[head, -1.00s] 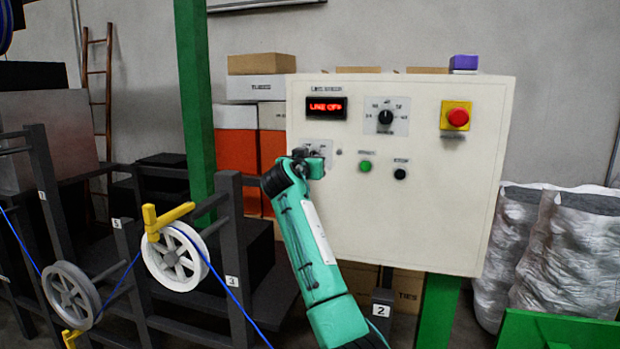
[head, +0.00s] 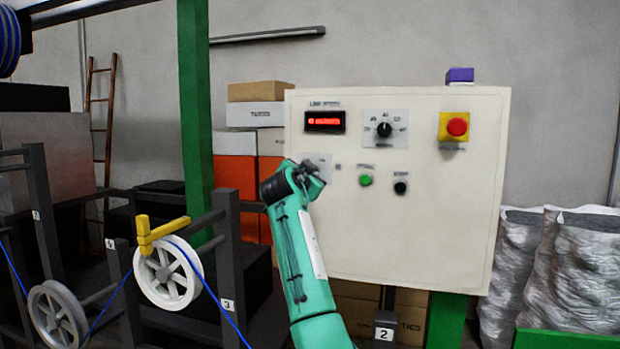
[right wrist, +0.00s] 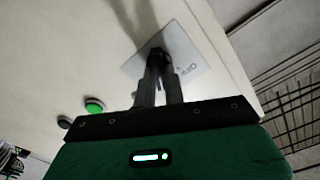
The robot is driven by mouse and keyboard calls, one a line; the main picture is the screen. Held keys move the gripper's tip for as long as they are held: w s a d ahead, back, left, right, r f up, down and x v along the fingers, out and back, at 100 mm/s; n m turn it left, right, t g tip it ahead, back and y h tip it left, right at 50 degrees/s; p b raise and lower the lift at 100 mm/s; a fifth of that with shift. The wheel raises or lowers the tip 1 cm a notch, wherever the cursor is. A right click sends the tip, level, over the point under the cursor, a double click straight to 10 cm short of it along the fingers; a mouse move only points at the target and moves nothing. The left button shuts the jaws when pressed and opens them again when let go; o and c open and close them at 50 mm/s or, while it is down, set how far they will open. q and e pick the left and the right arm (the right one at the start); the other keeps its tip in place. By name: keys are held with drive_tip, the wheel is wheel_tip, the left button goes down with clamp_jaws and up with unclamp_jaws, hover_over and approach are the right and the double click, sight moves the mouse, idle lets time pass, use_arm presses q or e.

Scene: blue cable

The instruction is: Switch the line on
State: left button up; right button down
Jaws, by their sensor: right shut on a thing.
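The white control panel (head: 430,230) stands at the centre right in the head view. Its display (head: 325,122) shows red text, too blurred to read. Below it is the main switch plate (head: 320,158), which also shows in the right wrist view (right wrist: 190,70). My right gripper (head: 308,168) is at this plate. In the right wrist view my right gripper (right wrist: 160,65) is shut on the dark switch knob (right wrist: 157,51), mostly hidden by the fingers. The green button (head: 365,181) and black button (head: 400,188) are to the right, untouched. My left gripper is out of view.
A black dial (head: 384,129) and a red emergency button (head: 457,127) on yellow are higher on the panel. Wrapped sacks (head: 575,270) stand at right.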

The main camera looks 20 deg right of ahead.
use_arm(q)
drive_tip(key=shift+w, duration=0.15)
use_arm(e)
drive_tip(key=c, duration=1.5)
unclamp_jaws()
drive_tip(key=shift+s, duration=0.1)
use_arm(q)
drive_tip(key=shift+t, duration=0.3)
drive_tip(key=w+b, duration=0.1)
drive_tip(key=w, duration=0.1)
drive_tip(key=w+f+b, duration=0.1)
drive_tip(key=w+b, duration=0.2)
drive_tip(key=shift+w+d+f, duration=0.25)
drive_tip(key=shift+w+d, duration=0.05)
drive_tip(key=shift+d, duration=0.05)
use_arm(e)
drive_tip(key=v, duration=1.3)
drive_tip(key=shift+s+a, duration=0.25)
drive_tip(key=shift+a, duration=0.05)
